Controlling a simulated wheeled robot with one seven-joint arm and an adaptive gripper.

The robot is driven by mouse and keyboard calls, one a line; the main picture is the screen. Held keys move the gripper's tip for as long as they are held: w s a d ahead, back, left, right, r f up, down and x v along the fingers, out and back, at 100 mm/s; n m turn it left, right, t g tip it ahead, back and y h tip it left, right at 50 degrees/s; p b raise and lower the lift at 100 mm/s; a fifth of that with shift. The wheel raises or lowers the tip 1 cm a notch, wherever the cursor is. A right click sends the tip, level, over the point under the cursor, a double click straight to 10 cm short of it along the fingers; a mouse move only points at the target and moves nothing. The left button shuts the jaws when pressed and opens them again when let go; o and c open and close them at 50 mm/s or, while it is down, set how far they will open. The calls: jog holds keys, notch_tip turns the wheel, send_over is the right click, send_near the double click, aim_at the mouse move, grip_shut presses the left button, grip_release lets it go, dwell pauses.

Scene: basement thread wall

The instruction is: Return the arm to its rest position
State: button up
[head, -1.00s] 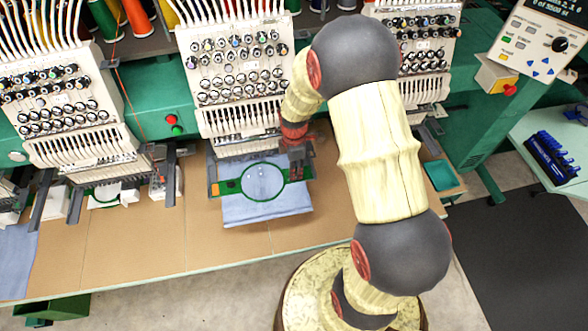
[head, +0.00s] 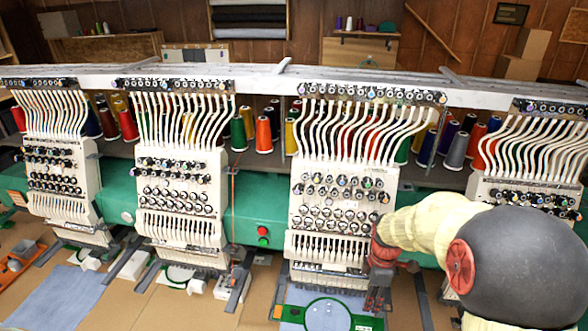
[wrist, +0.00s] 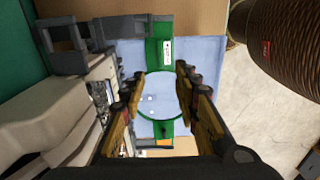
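My gripper (head: 376,298) is at the lower right of an embroidery machine head, at the end of my cream and dark grey arm. In the wrist view my gripper (wrist: 157,82) has its two fingers apart, with nothing between them. Beyond them a green hoop (wrist: 160,50) lies around pale blue cloth (wrist: 206,58). The hoop also shows at the bottom of the head view (head: 327,312), cut off by the picture edge. Whether the fingers touch anything there cannot be told.
Machine heads (head: 345,195) stand in a row along the green machine body (head: 256,200), with thread cones (head: 264,135) behind. A brown ribbed round object (wrist: 285,32) is at the upper right of the wrist view. Blue cloth (head: 55,300) lies at the left on the table.

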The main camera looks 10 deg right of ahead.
jog(key=s+a+r+m+t+b, duration=0.2)
jog(key=s+a+r+m+b, duration=0.1)
jog(key=s+a+m+b, duration=0.2)
jog(key=s+a+r+m+t+b, duration=0.3)
jog(key=s+a+m+b, duration=0.3)
jog(key=s+m+b, duration=0.3)
jog(key=s+b, duration=0.2)
jog(key=s, duration=0.2)
jog(key=shift+s+r+t+b, duration=0.2)
jog(key=shift+r+t+b, duration=0.1)
jog(key=shift+b, duration=0.1)
jog(key=shift+c, duration=0.3)
